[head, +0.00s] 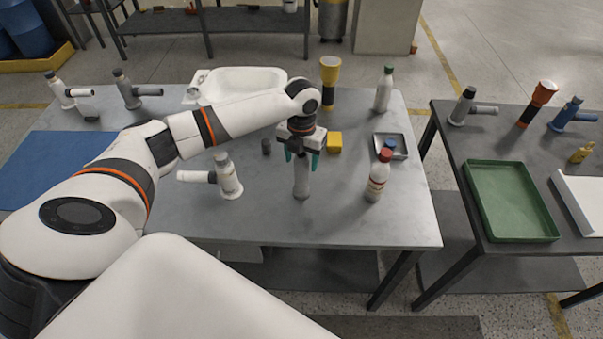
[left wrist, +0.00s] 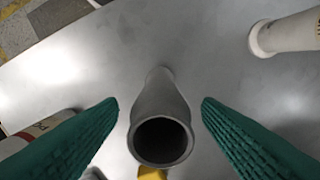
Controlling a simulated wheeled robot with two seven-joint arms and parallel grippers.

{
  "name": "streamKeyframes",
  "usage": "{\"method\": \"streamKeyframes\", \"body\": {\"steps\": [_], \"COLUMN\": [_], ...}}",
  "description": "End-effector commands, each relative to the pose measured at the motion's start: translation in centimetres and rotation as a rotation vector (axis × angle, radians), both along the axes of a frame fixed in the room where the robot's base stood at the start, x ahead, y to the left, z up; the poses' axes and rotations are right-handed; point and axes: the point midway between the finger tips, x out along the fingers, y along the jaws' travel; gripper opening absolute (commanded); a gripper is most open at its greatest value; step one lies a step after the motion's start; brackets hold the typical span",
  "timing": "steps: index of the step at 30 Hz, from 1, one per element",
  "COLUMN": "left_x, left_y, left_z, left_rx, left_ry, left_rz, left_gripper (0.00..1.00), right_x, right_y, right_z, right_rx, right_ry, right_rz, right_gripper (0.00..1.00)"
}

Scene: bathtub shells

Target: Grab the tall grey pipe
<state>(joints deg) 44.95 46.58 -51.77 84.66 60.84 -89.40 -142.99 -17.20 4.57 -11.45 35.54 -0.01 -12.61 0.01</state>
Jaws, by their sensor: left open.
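The tall grey pipe (head: 302,182) stands upright on the grey table, below my left gripper (head: 302,158). The gripper points down with its green fingers apart, one on each side of the pipe's top. In the left wrist view the pipe (left wrist: 160,105) shows its dark open mouth between the two green fingers of my left gripper (left wrist: 160,104). A gap shows on both sides, so the fingers look clear of the pipe. The gripper hides the pipe's top in the head view. My right gripper is not in view.
A white pipe fitting (head: 228,178) stands left of the pipe, and a red-capped bottle (head: 377,180) stands right. A yellow block (head: 335,142) and a small dark cylinder (head: 266,146) are behind. A grey tray (head: 401,151) lies farther right. The table front is clear.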

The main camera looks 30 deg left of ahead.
Motion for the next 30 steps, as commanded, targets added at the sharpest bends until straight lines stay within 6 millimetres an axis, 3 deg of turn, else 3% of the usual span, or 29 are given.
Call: {"method": "streamKeyframes", "body": {"steps": [4, 12, 23, 30], "left_x": [0.0, 0.0, 0.0, 0.1], "left_y": [0.0, 0.0, 0.0, 0.1], "left_z": [-1.5, -1.8, -1.7, -1.6], "left_rx": [0.000, 0.000, 0.000, 0.000], "left_ry": [-0.001, -0.002, -0.002, -0.003], "left_rz": [0.001, 0.000, 0.000, 0.001], "left_gripper": [0.59, 0.57, 0.00, 0.00], "right_x": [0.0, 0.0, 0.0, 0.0], "right_y": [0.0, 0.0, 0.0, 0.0], "right_z": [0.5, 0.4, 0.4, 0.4], "right_rx": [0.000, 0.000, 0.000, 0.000], "right_ry": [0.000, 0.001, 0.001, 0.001], "right_rz": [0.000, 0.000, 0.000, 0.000], "right_gripper": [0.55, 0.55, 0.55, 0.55]}}
